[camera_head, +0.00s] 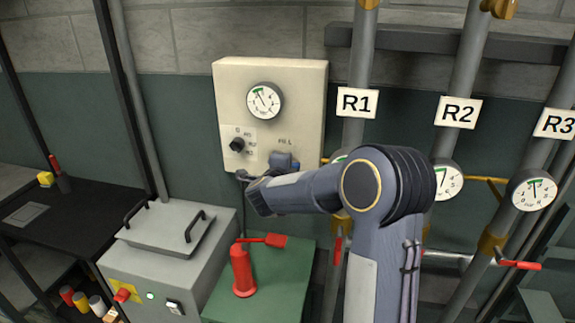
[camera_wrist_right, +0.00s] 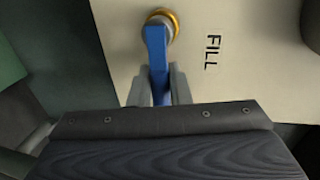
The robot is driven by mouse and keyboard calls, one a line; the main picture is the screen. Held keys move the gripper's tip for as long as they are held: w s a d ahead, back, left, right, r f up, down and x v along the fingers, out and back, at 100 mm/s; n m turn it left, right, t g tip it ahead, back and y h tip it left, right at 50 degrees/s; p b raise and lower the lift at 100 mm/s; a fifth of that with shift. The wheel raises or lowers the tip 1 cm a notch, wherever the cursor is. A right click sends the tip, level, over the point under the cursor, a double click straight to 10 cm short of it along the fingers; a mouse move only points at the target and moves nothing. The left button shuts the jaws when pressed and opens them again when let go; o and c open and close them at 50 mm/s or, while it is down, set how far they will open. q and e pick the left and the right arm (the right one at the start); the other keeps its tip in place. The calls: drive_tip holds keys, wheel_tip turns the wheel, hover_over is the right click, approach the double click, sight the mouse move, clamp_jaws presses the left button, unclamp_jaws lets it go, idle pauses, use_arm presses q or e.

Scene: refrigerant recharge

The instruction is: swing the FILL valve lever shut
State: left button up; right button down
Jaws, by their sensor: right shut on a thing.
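The FILL valve lever (camera_wrist_right: 155,48) is a blue bar on a brass pivot (camera_wrist_right: 165,18) in the right wrist view. It lies parallel to the line of letters of the black FILL label (camera_wrist_right: 211,52) on the cream panel (camera_head: 229,88). My right gripper (camera_wrist_right: 158,88) is shut on the lever, with one grey finger on each side of it. In the head view my right wrist reaches the lower right of the panel, and the lever is hard to make out behind it. My left gripper is not in view.
The panel also has a round gauge (camera_head: 265,101) and a black selector knob (camera_head: 237,145). Pipes with R1, R2 and R3 signs stand to the right. A grey lidded box (camera_head: 165,235) and a green block with a red hand-levered device (camera_head: 242,270) stand below.

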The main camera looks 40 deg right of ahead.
drive_tip(key=c, duration=1.4)
unclamp_jaws()
drive_tip(key=b+v, duration=0.1)
drive_tip(key=v, duration=0.7)
